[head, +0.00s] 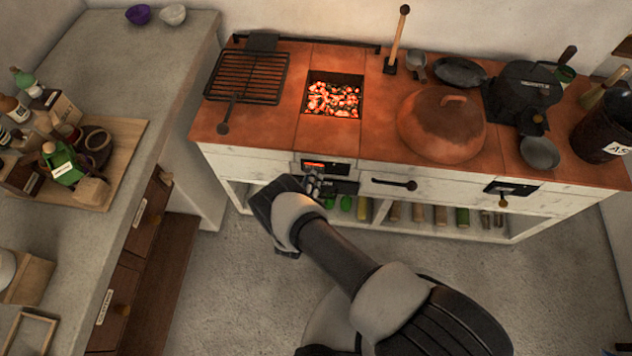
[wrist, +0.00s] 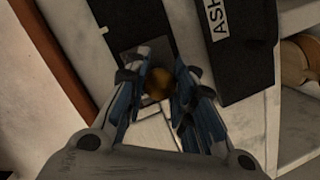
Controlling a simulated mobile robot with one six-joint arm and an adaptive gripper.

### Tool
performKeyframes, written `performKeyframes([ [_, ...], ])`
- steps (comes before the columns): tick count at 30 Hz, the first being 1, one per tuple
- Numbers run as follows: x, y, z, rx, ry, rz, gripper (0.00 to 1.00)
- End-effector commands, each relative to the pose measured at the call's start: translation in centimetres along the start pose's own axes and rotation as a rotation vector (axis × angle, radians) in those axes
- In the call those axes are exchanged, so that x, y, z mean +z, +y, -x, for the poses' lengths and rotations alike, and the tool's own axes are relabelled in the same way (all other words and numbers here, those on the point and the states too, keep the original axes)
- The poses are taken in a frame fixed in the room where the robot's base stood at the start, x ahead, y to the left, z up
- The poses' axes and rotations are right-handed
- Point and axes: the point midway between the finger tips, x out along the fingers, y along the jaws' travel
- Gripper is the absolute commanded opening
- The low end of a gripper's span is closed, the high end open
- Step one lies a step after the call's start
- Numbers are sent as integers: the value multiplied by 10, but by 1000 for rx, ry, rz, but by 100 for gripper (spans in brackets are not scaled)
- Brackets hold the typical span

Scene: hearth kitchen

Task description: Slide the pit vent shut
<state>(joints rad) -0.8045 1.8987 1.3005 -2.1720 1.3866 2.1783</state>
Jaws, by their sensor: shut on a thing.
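The pit vent (head: 341,169) is a dark slot in the white front of the hearth, below the fire pit. An orange glow shows through its left part, so it stands at least partly open. My gripper (head: 314,183) is at the vent, in front of its lower edge. In the wrist view my gripper (wrist: 155,98) has its blue-grey fingers closed around a small brass knob (wrist: 157,83). A grey metal plate (wrist: 128,58) shows behind the knob. The fingers and wrist hide part of the vent in the head view.
A black panel lettered ASH (wrist: 236,45) lies beside the gripper. Glowing coals (head: 333,98) fill the pit above, with a grill rack (head: 248,78) to its left and a copper dome (head: 442,125) to its right. The floor in front is clear.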

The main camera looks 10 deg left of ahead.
Motion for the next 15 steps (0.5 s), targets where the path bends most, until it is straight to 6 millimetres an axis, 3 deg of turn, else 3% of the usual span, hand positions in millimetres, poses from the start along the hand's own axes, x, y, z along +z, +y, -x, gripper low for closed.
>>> performKeyframes([
  [2,-5,-2,1,-8,11,-1,0],
  [3,-5,-3,1,-8,12,-1,26],
  [12,-3,-2,0,-5,8,0,46],
  [15,-3,-2,0,-5,7,0,46],
])
